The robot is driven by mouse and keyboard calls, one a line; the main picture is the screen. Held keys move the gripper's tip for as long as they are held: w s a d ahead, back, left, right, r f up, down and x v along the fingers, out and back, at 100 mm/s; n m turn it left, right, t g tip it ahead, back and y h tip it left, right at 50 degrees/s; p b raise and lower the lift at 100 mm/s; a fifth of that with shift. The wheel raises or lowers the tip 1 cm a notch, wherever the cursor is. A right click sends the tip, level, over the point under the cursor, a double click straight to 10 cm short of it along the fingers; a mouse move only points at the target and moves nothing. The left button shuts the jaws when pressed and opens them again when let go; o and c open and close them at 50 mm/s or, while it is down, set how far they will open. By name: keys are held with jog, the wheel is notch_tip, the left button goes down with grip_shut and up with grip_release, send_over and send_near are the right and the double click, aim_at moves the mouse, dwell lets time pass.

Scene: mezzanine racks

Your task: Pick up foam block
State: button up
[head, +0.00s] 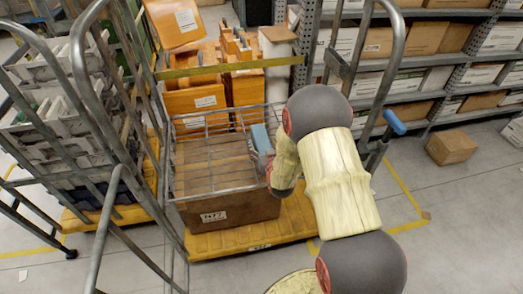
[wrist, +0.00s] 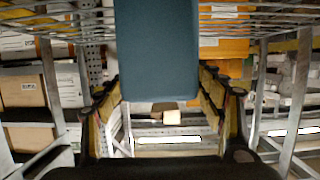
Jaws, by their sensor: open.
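The foam block (head: 261,137) is a blue-grey block at the right side of the wire basket in the head view. In the wrist view the foam block (wrist: 157,52) fills the upper middle, reaching between my fingers. My gripper (wrist: 159,88) is open, with one finger on each side of the block and a visible gap on both sides. In the head view my gripper (head: 266,165) is mostly hidden by my arm, close to the block. What the block rests on is hidden.
The wire basket (head: 212,160) stands around a brown box (head: 222,212) on a yellow platform (head: 250,237). Orange boxes (head: 195,99) stand behind it. Metal cart rails (head: 90,90) rise at left. Shelves (head: 430,62) line the back right. A carton (head: 451,147) sits on the floor.

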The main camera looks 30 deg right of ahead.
jog(key=b+x, duration=0.1)
jog(key=x, duration=0.2)
jog(key=shift+w+f, duration=0.15)
jog(key=shift+w, duration=0.05)
jog(key=c, duration=0.3)
jog(key=c, duration=0.9)
jog(key=shift+c, duration=0.2)
